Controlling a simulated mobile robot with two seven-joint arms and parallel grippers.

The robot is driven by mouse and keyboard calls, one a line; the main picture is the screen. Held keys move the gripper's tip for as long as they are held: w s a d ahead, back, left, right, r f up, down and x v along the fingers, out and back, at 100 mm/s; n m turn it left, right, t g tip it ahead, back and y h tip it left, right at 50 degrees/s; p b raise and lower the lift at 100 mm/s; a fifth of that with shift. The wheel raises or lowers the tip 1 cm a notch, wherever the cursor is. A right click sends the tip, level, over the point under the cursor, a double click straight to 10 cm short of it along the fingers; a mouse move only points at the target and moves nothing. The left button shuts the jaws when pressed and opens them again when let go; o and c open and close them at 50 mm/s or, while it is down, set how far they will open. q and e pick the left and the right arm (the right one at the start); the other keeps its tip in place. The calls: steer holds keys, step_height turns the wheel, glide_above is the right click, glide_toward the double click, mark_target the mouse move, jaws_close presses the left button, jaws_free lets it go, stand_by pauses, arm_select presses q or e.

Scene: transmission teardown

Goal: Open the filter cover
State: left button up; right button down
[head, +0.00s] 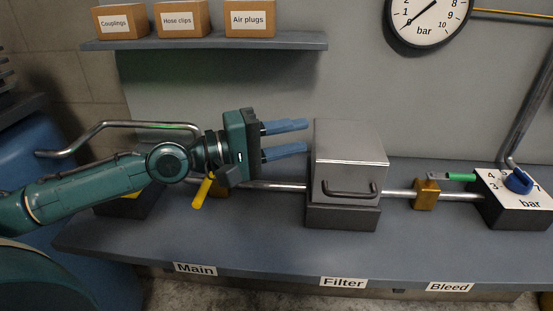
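The filter box (344,208) stands on the bench behind the "Filter" label. Its grey metal cover (350,150) sits down on the dark base and looks closed. A dark bar handle (349,189) is on the cover's front face. My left gripper (307,137) is left of the cover, its two blue fingers apart and pointing right toward it. Nothing shows between the fingers. Whether the fingertips touch the cover cannot be told. My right gripper is not in view.
A yellow lever (202,192) is below my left wrist. Right of the filter are a brass valve (425,194) with green lever (460,177) and a regulator with blue knob (518,182). A shelf (205,41) with labelled boxes and a gauge (429,20) are above. Bench front is clear.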

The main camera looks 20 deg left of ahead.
arm_select(q)
steer(key=b+v, duration=0.2)
steer(key=shift+s+a, duration=0.2)
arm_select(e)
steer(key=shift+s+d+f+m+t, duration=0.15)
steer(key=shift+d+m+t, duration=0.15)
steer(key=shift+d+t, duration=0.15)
